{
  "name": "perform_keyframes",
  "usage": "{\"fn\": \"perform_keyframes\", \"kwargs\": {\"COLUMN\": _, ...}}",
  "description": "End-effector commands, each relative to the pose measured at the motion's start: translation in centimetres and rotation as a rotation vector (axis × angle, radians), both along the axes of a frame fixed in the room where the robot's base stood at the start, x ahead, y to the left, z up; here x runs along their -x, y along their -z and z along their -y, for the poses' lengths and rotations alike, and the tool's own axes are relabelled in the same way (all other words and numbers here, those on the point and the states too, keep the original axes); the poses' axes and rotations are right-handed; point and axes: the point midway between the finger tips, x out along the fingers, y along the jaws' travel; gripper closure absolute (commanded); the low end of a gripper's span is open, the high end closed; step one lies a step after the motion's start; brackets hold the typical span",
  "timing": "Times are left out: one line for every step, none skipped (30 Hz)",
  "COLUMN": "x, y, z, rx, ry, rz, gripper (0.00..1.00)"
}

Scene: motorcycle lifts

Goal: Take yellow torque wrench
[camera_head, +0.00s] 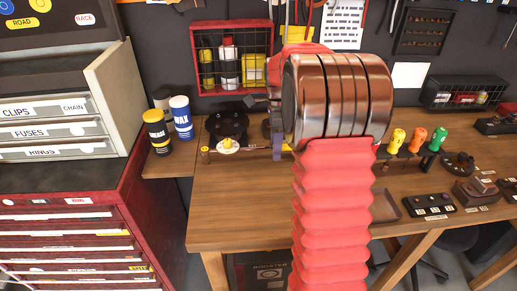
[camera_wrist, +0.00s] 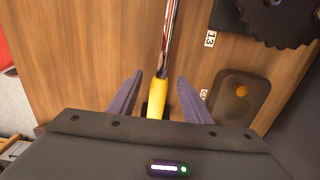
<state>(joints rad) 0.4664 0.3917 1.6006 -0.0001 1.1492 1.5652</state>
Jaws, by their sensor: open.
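The yellow torque wrench (camera_wrist: 159,99) lies on the wooden bench in the wrist view. Its yellow handle points toward my gripper and its thin metal shaft runs up out of the picture. My gripper (camera_wrist: 160,76) is open, with one dark purple finger on each side of the handle. Gaps show between the handle and both fingers. The handle's near end is hidden by my gripper body. In the head view my red arm hides most of the gripper; a bit of purple finger shows left of the arm.
A dark sprocket (camera_wrist: 270,18) and a dark rounded block (camera_wrist: 237,100) lie right of the wrench. In the head view, several colored-handled tools (camera_head: 415,139) stand right of my arm. The front left of the bench (camera_head: 235,215) is clear.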

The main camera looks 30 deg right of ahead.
Motion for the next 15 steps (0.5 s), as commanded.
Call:
{"fn": "perform_keyframes", "kwargs": {"x": 0.00, "y": -0.01, "z": 0.00, "rx": 0.000, "ry": 0.000, "rz": 0.000, "gripper": 0.55}}
{"fn": "perform_keyframes", "kwargs": {"x": 0.00, "y": -0.01, "z": 0.00, "rx": 0.000, "ry": 0.000, "rz": 0.000, "gripper": 0.55}}
{"fn": "perform_keyframes", "kwargs": {"x": 0.00, "y": -0.01, "z": 0.00, "rx": 0.000, "ry": 0.000, "rz": 0.000, "gripper": 0.55}}
{"fn": "perform_keyframes", "kwargs": {"x": 0.00, "y": -0.02, "z": 0.00, "rx": 0.000, "ry": 0.000, "rz": 0.000, "gripper": 0.55}}
{"fn": "perform_keyframes", "kwargs": {"x": 0.00, "y": -0.02, "z": 0.00, "rx": 0.000, "ry": 0.000, "rz": 0.000, "gripper": 0.55}}
{"fn": "perform_keyframes", "kwargs": {"x": 0.00, "y": -0.02, "z": 0.00, "rx": 0.000, "ry": 0.000, "rz": 0.000, "gripper": 0.55}}
{"fn": "perform_keyframes", "kwargs": {"x": 0.00, "y": -0.02, "z": 0.00, "rx": 0.000, "ry": 0.000, "rz": 0.000, "gripper": 0.55}}
{"fn": "perform_keyframes", "kwargs": {"x": 0.00, "y": -0.02, "z": 0.00, "rx": 0.000, "ry": 0.000, "rz": 0.000, "gripper": 0.58}}
{"fn": "perform_keyframes", "kwargs": {"x": 0.00, "y": -0.02, "z": 0.00, "rx": 0.000, "ry": 0.000, "rz": 0.000, "gripper": 0.60}}
{"fn": "perform_keyframes", "kwargs": {"x": 0.00, "y": -0.02, "z": 0.00, "rx": 0.000, "ry": 0.000, "rz": 0.000, "gripper": 0.62}}
{"fn": "perform_keyframes", "kwargs": {"x": 0.00, "y": -0.02, "z": 0.00, "rx": 0.000, "ry": 0.000, "rz": 0.000, "gripper": 0.65}}
{"fn": "perform_keyframes", "kwargs": {"x": 0.00, "y": -0.02, "z": 0.00, "rx": 0.000, "ry": 0.000, "rz": 0.000, "gripper": 0.67}}
{"fn": "perform_keyframes", "kwargs": {"x": 0.00, "y": -0.02, "z": 0.00, "rx": 0.000, "ry": 0.000, "rz": 0.000, "gripper": 0.70}}
{"fn": "perform_keyframes", "kwargs": {"x": 0.00, "y": -0.02, "z": 0.00, "rx": 0.000, "ry": 0.000, "rz": 0.000, "gripper": 0.72}}
{"fn": "perform_keyframes", "kwargs": {"x": 0.00, "y": -0.02, "z": 0.00, "rx": 0.000, "ry": 0.000, "rz": 0.000, "gripper": 0.74}}
